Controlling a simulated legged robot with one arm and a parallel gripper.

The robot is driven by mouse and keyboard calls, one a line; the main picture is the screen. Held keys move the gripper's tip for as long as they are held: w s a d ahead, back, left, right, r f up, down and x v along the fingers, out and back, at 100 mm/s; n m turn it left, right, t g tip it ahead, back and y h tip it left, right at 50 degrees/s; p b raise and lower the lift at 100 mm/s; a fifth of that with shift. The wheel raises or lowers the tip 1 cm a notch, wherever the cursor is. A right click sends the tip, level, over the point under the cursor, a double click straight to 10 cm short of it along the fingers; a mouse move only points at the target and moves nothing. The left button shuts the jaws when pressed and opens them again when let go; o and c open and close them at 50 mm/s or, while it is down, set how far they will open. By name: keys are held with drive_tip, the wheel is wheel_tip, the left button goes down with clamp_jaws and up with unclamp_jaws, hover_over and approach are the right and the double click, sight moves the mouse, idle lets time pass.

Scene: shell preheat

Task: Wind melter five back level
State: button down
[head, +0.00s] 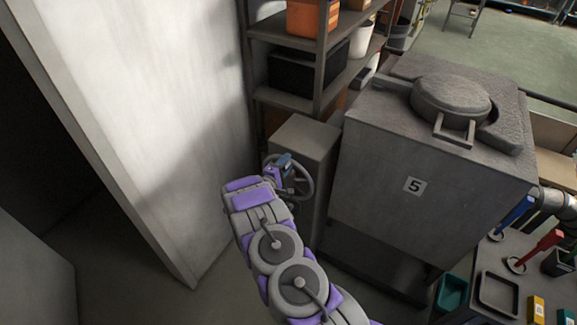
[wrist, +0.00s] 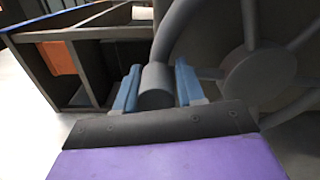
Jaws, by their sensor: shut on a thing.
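Melter five (head: 375,190) is a grey box marked with a "5" label, with a round lid (head: 451,100) on top. A grey handwheel (head: 305,180) is mounted on the narrow grey cabinet (head: 301,148) at the melter's left side. My gripper (head: 284,161) is at the upper left of the wheel. In the wrist view, the blue fingers of my gripper (wrist: 156,88) are shut on a grey cylindrical knob (wrist: 155,86) at the handwheel's rim. The wheel's hub (wrist: 258,78) and spokes show to the right.
A tall pale panel (head: 150,110) stands close on the left of my arm. Shelves (head: 335,60) with bins stand behind the cabinet. A bench (head: 495,265) with trays and coloured-handled tools is at the right.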

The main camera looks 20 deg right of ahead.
drive_tip(key=shift+w+a+r+n, duration=0.15)
drive_tip(key=shift+w+a+n, duration=0.1)
drive_tip(key=shift+w+n, duration=0.2)
drive_tip(key=shift+r, duration=0.1)
drive_tip(key=c, duration=0.8)
unclamp_jaws()
drive_tip(key=shift+w+a, duration=0.1)
drive_tip(key=shift+a, duration=0.1)
drive_tip(key=v, duration=1.7)
drive_tip(key=shift+a+f, duration=0.1)
drive_tip(key=shift+f, duration=0.2)
